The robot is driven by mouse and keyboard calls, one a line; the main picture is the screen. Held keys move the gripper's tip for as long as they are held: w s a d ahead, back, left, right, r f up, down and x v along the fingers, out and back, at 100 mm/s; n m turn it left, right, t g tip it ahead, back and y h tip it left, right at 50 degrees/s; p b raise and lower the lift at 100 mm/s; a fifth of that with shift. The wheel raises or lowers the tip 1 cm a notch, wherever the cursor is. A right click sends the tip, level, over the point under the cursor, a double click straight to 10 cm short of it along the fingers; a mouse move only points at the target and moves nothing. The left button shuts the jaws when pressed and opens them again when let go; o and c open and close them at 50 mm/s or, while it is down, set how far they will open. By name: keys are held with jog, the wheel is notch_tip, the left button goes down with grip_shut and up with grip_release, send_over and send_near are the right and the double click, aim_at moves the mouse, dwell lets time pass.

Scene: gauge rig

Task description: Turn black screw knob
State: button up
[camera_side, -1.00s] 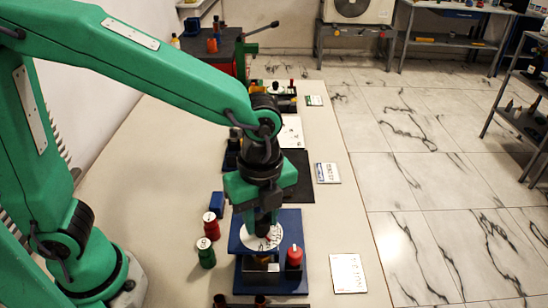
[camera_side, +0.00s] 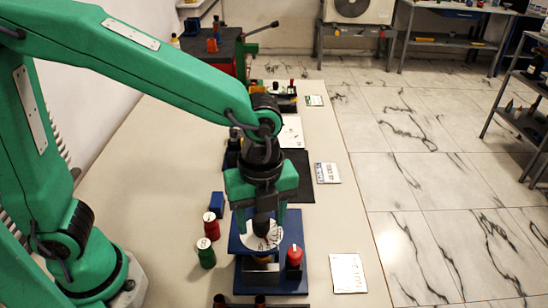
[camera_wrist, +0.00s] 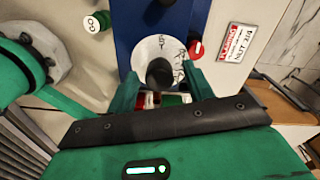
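The black screw knob (camera_wrist: 160,73) stands at the middle of a white marked dial (camera_wrist: 147,52) on the blue rig (camera_wrist: 125,18). In the side view the knob (camera_side: 263,227) shows below my gripper (camera_side: 261,220), over the dial (camera_side: 250,240) and the blue rig (camera_side: 300,225). My gripper also shows in the wrist view (camera_wrist: 160,85). Its two green fingers are spread apart, one to each side of the knob, with gaps between. It is open and holds nothing. Whether the fingertips reach down level with the knob is hard to tell.
A red-topped part (camera_side: 294,257) stands at the rig's right. Red (camera_side: 211,226) and green (camera_side: 206,254) cylinders and a blue block (camera_side: 217,200) stand to its left. White cards (camera_side: 348,273) lie along the table's right edge. Pipe-like pieces (camera_side: 260,301) lie in front.

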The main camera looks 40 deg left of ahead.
aim_at(262, 219)
jog(key=shift+r, duration=0.1)
jog(key=shift+r, duration=3.8)
jog(key=shift+a+r+n, duration=0.1)
jog(key=shift+a+n, duration=0.25)
jog(key=shift+n, duration=0.05)
jog(key=s+a+n+t, duration=0.2)
jog(key=a+n+t, duration=0.1)
jog(key=a+n, duration=0.6)
jog(key=s+a+n+t, duration=0.2)
jog(key=s+a+n, duration=0.1)
jog(key=a+n, duration=0.6)
jog(key=n, duration=0.4)
jog(key=shift+s+a+r+n+t, duration=0.2)
jog(key=shift+r+n+t, duration=0.1)
jog(key=shift+n+t, duration=0.1)
jog(key=shift+w, duration=0.1)
